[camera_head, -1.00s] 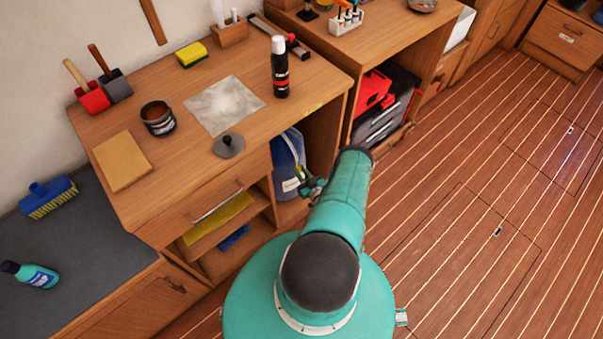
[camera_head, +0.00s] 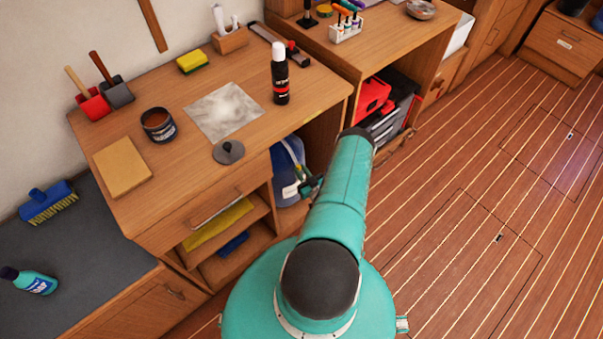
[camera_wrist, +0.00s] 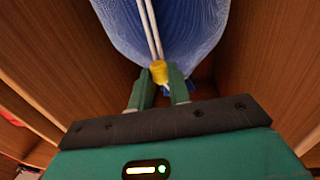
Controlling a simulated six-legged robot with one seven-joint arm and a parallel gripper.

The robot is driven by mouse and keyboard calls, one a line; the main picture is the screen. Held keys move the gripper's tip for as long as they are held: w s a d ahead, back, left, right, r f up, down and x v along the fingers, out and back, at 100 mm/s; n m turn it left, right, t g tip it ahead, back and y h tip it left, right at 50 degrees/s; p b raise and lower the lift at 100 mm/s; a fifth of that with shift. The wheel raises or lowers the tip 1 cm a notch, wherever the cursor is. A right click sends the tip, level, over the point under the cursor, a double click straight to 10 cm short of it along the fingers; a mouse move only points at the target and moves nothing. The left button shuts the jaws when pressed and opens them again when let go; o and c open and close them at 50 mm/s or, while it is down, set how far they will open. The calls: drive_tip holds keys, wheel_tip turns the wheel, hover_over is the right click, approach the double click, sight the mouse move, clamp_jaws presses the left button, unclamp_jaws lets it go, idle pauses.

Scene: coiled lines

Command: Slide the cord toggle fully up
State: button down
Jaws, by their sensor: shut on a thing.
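A yellow cord toggle (camera_wrist: 159,72) sits between the fingertips of my gripper (camera_wrist: 160,85) in the wrist view, and the jaws are shut on it. Two white cords (camera_wrist: 151,30) run from the toggle across a blue mesh bag (camera_wrist: 190,35). A small blue piece shows just below the toggle, partly hidden by the fingers. In the head view the blue bag (camera_head: 283,170) is in the open bay of the wooden bench, and my gripper (camera_head: 306,187) is in front of it, partly hidden by my arm. The toggle cannot be made out there.
Wooden walls (camera_wrist: 258,60) stand close on both sides of the bag. Open striped floor (camera_head: 470,220) lies to the right.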

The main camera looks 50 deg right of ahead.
drive_tip(key=c, duration=1.3)
unclamp_jaws()
drive_tip(key=v, duration=1.3)
drive_tip(key=shift+s+a+f, duration=0.1)
drive_tip(key=shift+s, duration=0.3)
